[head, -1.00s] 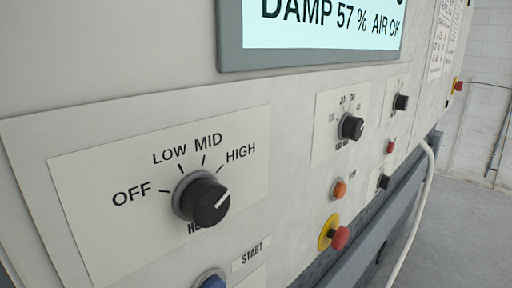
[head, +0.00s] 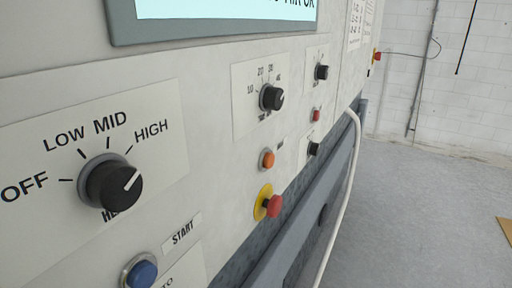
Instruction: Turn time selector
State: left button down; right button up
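The time selector appears to be the black knob (head: 272,97) in the middle of the panel in the head view, on a pale plate with numbers around it, of which 10, 20 and 30 are roughly readable. Its pale pointer mark faces up and to the right. The larger heat knob (head: 114,184) at the left has OFF, LOW, MID and HIGH around it, and its white mark points up-right, near HIGH. Neither of my grippers is in view.
Below the number knob are an orange button (head: 267,159) and a red emergency button (head: 271,205) on yellow. A blue START button (head: 141,272) is at lower left. Smaller black knobs (head: 321,72) sit farther right. A white hose (head: 347,190) hangs beside the panel; open floor (head: 425,220) lies right.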

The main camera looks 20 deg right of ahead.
aim_at(270, 98)
jog(key=i+l+z, duration=0.15)
jog(key=l, duration=3.3)
